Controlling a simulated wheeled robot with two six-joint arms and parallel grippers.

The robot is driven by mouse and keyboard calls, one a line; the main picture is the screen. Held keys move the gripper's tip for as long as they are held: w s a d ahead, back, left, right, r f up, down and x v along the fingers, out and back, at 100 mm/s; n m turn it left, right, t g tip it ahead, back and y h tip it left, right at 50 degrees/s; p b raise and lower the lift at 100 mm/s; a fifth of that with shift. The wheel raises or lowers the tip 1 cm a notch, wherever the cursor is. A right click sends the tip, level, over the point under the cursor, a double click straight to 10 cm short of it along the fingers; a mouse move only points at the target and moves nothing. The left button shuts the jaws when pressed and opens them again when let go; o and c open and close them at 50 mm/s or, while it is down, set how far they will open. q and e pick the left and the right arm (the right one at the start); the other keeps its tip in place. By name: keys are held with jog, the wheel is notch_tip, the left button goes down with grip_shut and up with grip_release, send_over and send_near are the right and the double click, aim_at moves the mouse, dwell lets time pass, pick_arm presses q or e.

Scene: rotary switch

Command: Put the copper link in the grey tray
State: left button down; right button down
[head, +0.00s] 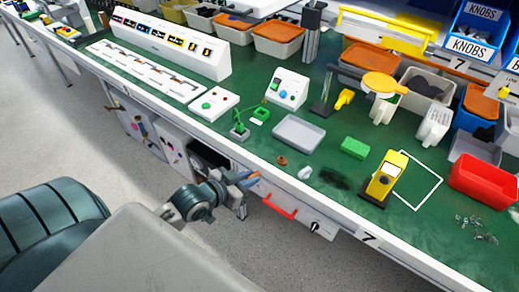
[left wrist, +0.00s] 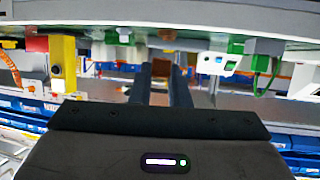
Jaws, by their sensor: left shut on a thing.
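My left gripper (head: 246,184) is at the front edge of the bench, in front of the grey tray (head: 298,132). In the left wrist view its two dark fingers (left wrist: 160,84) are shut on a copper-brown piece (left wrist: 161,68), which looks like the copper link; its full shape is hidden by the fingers. The grey tray lies flat on the green bench top and looks empty. My right gripper is not in view.
A small brown part (head: 282,160) and a white piece (head: 305,173) lie near the bench edge. A green block (head: 354,147) and a yellow meter (head: 387,176) stand right of the tray. A green clamp (head: 240,128) stands left. A red handle (head: 279,207) is below the edge.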

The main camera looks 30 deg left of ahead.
pick_arm(q)
jog(key=p, duration=0.2)
send_over(255, 152)
jog(key=s, duration=0.1)
jog(key=shift+d+f, duration=0.35)
jog(key=shift+f, duration=0.3)
jog(key=shift+w+a, duration=0.3)
jog(key=shift+w, duration=0.3)
notch_tip(255, 152, down, 3)
jog(key=shift+r, duration=0.15)
jog(key=shift+f, duration=0.3)
jog(key=shift+s, duration=0.1)
